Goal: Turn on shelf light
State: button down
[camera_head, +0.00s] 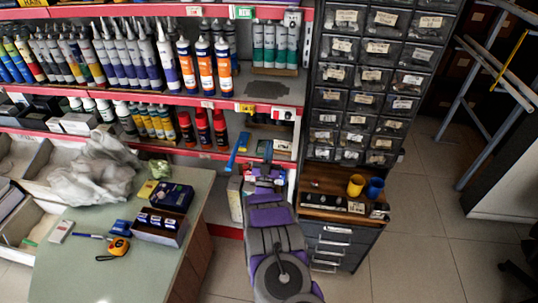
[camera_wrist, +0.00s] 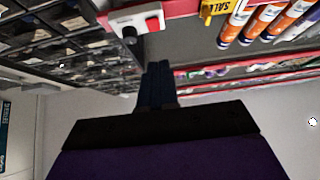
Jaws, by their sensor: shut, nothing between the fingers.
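A small white switch box with a red button (camera_wrist: 150,22) is fixed at the red shelf edge, near the top of the wrist view. In the head view the white box (camera_head: 287,114) sits on the front edge of the middle shelf, at its right end. My gripper (camera_head: 267,148) is below the box in the head view, in front of the lower shelf. In the wrist view the dark blue fingers (camera_wrist: 157,72) are together and empty, with a visible gap to the box. Whether the light is on cannot be told.
A yellow sale tag (camera_wrist: 212,9) hangs beside the switch box. Orange and white tubes (camera_head: 203,66) stand on the middle shelf. A drawer cabinet (camera_head: 362,85) is close on the right.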

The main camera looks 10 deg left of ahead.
aim_at(276, 116)
jog(key=shift+w+d+r+b, duration=0.1)
jog(key=shift+w+r+b, duration=0.3)
jog(key=shift+w, duration=0.95)
jog(key=shift+w+d+r+b, duration=0.15)
jog(key=shift+w+r, duration=0.5)
jog(key=shift+w, duration=0.7)
jog(key=shift+w+r+b, duration=0.3)
jog(key=shift+w+r, duration=0.2)
jog(key=shift+w, duration=0.85)
jog(key=shift+w+d, duration=0.1)
jog(key=shift+w, duration=0.05)
jog(key=shift+d, duration=0.1)
